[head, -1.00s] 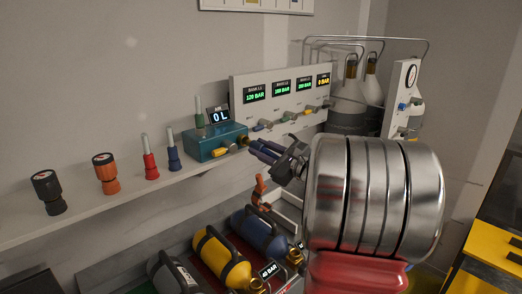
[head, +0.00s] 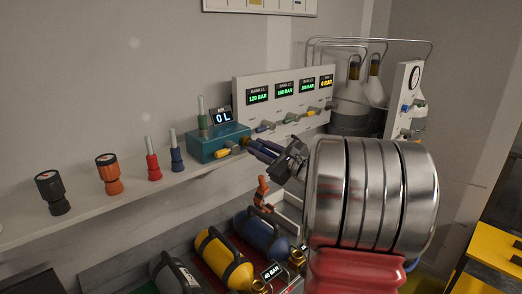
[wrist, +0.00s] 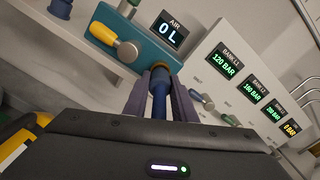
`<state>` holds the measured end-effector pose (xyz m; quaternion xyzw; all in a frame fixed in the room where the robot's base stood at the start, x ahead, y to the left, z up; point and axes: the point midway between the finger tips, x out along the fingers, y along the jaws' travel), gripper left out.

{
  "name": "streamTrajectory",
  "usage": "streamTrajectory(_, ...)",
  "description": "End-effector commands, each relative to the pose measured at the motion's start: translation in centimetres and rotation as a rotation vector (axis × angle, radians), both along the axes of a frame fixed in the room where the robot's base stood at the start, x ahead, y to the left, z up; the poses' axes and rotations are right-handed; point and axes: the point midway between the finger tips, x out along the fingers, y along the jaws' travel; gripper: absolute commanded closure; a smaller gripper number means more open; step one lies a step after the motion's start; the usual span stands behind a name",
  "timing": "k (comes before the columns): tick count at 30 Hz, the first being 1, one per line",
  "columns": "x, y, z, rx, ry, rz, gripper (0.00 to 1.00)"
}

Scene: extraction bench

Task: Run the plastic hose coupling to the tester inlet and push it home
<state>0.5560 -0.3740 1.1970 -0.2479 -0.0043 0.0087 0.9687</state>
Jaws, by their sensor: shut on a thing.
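The tester is a teal box (head: 219,147) on the shelf, with a yellow-handled valve and a display reading AIR 0 L. Its brass inlet (wrist: 160,68) is on the side facing my gripper. My gripper (head: 254,147) is shut on a dark blue hose coupling (wrist: 158,98), which lies between the purple-grey fingers in the wrist view. The coupling points at the inlet and its tip reaches the brass, in line with it. I cannot tell how deep it sits. In the head view the fingers mostly hide the coupling.
A white panel (head: 288,84) with pressure displays and small valves stands close behind and right of the tester. Black, orange, red (head: 153,162) and blue (head: 177,153) fittings stand left on the shelf. Several cylinders (head: 222,260) lie in a rack below.

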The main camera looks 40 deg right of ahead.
Motion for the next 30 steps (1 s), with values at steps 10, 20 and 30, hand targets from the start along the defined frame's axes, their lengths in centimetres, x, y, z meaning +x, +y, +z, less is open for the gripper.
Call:
streamTrajectory(10, 0.6, 0.0, 0.0, 0.000, 0.000, -0.001, 1.00)
streamTrajectory(20, 1.2, 0.0, 0.1, -0.001, -0.001, 0.000, 1.00)
streamTrajectory(30, 1.4, 0.0, 0.1, 0.000, 0.000, -0.001, 0.62)
